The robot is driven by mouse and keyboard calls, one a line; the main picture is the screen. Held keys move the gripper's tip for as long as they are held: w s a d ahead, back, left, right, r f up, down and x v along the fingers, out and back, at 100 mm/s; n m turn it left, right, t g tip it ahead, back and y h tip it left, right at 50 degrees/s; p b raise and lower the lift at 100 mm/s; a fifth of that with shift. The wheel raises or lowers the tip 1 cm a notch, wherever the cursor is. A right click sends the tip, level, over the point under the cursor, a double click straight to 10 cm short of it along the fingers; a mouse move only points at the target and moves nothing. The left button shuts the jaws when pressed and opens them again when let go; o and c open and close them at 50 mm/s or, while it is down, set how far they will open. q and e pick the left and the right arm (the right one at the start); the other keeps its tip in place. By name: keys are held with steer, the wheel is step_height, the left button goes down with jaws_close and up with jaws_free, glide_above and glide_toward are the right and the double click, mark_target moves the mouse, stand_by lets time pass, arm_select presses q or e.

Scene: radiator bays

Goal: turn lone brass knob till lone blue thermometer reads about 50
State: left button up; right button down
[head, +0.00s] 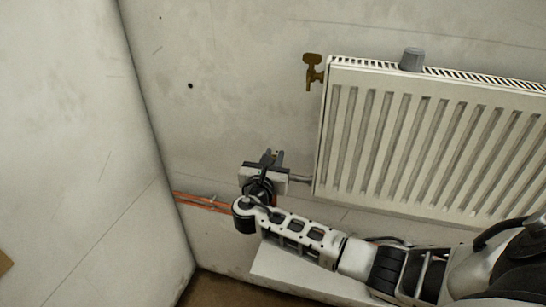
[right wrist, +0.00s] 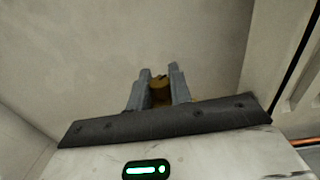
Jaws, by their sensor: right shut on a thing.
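The brass knob (right wrist: 158,90) shows in the right wrist view between the two grey fingers of my right gripper (right wrist: 160,74). The fingers are shut on it, one on each side. In the head view my right gripper (head: 272,157) is at the lower left corner of the radiator, in front of the wall, and hides most of the knob. I see no blue thermometer in either view, so its reading cannot be told. My left gripper is not in view.
The white ribbed radiator (head: 420,150) fills the right. A brass tap-like fitting (head: 313,72) sits at its upper left corner, and a grey cap (head: 412,60) stands on its top. Orange pipes (head: 202,202) run low along the wall.

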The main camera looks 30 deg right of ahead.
stand_by(0.4)
steer(key=c, duration=1.3)
jaws_free()
steer(key=v, duration=1.6)
steer(key=shift+w+a, duration=0.15)
